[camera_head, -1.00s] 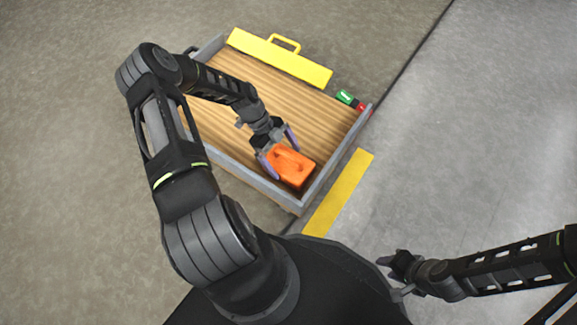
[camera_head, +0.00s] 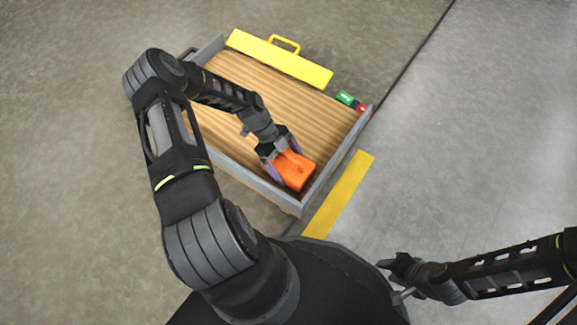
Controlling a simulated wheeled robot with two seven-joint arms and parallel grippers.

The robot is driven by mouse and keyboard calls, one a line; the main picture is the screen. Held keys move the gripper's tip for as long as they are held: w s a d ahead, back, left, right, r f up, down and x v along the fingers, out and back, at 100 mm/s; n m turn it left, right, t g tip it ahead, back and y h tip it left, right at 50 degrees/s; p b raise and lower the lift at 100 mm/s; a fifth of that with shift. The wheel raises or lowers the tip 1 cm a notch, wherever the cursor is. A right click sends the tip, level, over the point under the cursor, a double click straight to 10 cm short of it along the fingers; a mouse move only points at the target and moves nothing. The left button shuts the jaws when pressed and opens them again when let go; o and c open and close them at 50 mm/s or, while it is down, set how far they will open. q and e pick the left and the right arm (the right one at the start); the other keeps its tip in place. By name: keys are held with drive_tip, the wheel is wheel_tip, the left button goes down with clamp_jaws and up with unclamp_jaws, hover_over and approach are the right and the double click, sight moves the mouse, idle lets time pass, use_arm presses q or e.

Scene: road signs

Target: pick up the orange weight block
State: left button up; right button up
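The orange weight block (camera_head: 297,173) is in the near right corner of the wooden-floored tray (camera_head: 285,92). My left gripper (camera_head: 285,166) is at the block with its two fingers spread on either side of the block's upper-left part. I cannot tell whether the fingers touch it. The block's handle is partly hidden by the gripper. My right gripper (camera_head: 384,270) is low at the right, away from the tray and near my base; its fingers are too small to judge.
A yellow case or panel with a handle (camera_head: 280,59) lies along the tray's far edge. A green item (camera_head: 345,97) and a red item (camera_head: 363,107) are at the tray's right corner. A grey rim (camera_head: 336,160) borders the tray. A yellow floor stripe (camera_head: 340,193) runs beside it.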

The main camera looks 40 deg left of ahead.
sight(289, 156)
use_arm(q)
drive_tip(key=c, duration=1.5)
wheel_tip(289, 156, up, 10)
drive_tip(key=p, duration=0.4)
drive_tip(key=shift+r, duration=0.1)
